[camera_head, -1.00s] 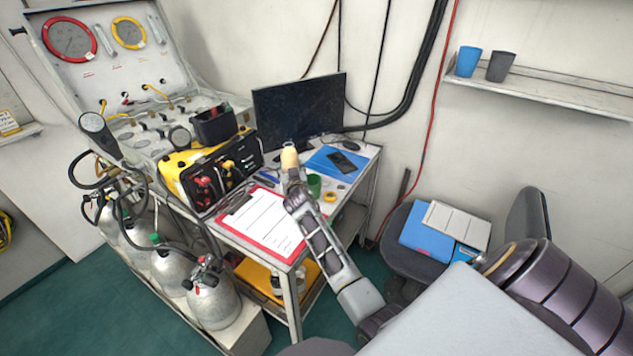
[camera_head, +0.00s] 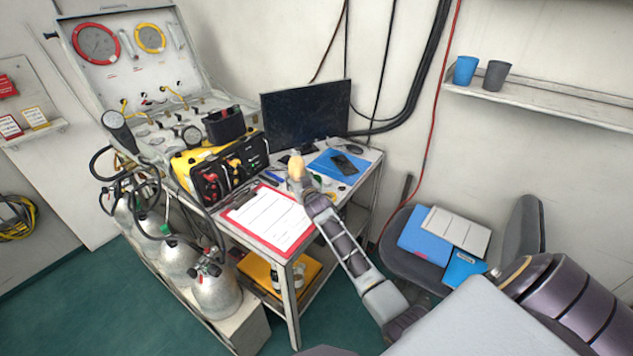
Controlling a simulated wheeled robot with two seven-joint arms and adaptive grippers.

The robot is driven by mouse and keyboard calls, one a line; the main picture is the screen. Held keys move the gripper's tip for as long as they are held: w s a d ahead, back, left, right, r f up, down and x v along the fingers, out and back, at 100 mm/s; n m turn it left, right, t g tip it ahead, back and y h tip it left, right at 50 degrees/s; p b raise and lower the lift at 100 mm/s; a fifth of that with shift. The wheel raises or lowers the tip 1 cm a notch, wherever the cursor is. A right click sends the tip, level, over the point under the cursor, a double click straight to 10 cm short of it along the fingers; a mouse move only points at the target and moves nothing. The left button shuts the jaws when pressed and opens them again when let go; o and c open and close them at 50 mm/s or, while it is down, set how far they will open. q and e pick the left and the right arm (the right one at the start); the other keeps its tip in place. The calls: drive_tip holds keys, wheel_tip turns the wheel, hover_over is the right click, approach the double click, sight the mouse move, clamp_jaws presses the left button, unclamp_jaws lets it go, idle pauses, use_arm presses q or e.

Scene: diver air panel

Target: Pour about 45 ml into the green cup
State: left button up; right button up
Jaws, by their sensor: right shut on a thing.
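My right gripper (camera_head: 297,178) is over the desk, reaching in from the lower middle. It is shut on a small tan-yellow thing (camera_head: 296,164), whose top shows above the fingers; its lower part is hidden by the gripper. The green cup (camera_head: 317,180) stands on the desk just right of the gripper, mostly hidden behind my gripper and arm. I cannot see any liquid or how full the cup is. My left gripper is not in view.
A red-edged clipboard (camera_head: 268,218) lies at the desk's front left. A monitor (camera_head: 306,114), blue folder and phone (camera_head: 344,164) are behind. The yellow-black air panel (camera_head: 222,168) stands left. A blue cup (camera_head: 465,70) and grey cup (camera_head: 496,74) sit on the shelf.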

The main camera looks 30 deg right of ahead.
drive_tip(key=shift+s+r, duration=0.15)
drive_tip(key=shift+s, duration=0.1)
idle(0.6)
